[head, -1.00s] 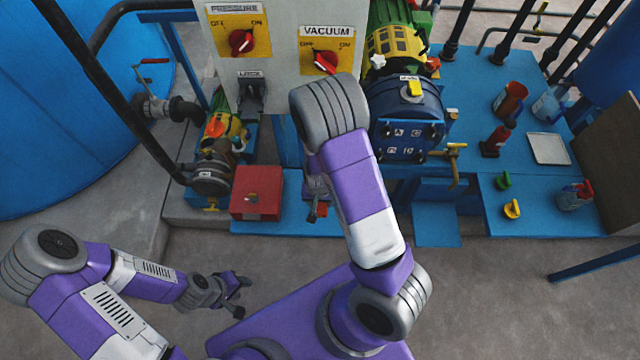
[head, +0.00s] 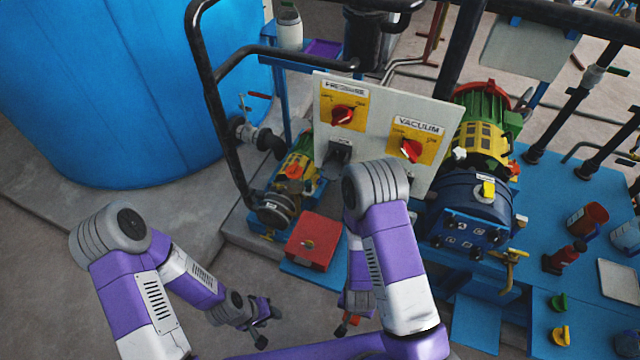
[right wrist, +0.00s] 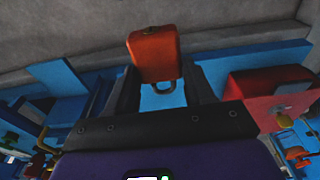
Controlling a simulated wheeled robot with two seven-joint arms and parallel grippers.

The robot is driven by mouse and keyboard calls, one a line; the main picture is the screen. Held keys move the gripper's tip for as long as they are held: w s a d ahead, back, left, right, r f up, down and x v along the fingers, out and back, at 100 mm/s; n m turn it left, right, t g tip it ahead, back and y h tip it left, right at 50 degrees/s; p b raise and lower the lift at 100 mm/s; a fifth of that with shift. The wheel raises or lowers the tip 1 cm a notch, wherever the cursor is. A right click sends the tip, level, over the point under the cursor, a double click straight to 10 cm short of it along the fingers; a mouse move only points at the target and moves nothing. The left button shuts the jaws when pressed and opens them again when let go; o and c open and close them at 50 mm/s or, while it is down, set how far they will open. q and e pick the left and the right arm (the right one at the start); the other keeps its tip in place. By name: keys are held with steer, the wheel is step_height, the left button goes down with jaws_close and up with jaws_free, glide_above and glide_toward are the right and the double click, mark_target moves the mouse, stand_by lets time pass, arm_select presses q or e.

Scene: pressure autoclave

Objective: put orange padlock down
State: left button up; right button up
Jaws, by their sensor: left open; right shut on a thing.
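The orange padlock (right wrist: 154,56) is at the fingertips of my right gripper (right wrist: 160,92) in the right wrist view, its shackle toward the palm. My right gripper is shut on it. In the head view, the right gripper (head: 346,326) is partly hidden by its own arm, and a small orange bit of the padlock (head: 354,319) shows there, over the floor in front of the blue base. My left gripper (head: 268,328) is open and empty, low over the floor to the left.
A red box (head: 313,241) stands on the blue base just beyond the right gripper. The panel (head: 376,130) with pressure and vacuum switches rises behind. Green (head: 558,302) and yellow (head: 560,336) padlocks lie on the blue platform at right. Bare floor lies at the left.

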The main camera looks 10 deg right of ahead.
steer(key=w+a+r+n, duration=0.3)
steer(key=w+r, duration=0.5)
steer(key=w, duration=0.2)
steer(key=w+d+r+n, duration=0.2)
steer(key=d+r, duration=0.1)
steer(key=r, duration=0.3)
steer(key=w+d+r+n, duration=0.1)
steer(key=w+d+r, duration=0.15)
steer(key=r, duration=0.25)
steer(key=s+a+f+m, duration=0.1)
steer(key=s+a+f, duration=0.15)
steer(key=f, duration=0.35)
steer(key=s+a+f+m, duration=0.2)
steer(key=s+f, duration=0.2)
steer(key=f, duration=0.2)
steer(key=s+f+m, duration=0.1)
steer(key=s+f, duration=0.1)
steer(key=s+d+f+m, duration=0.1)
steer(key=s+f, duration=0.1)
steer(key=s, duration=0.1)
steer(key=s+d+f+m, duration=0.1)
steer(key=s+f, duration=0.2)
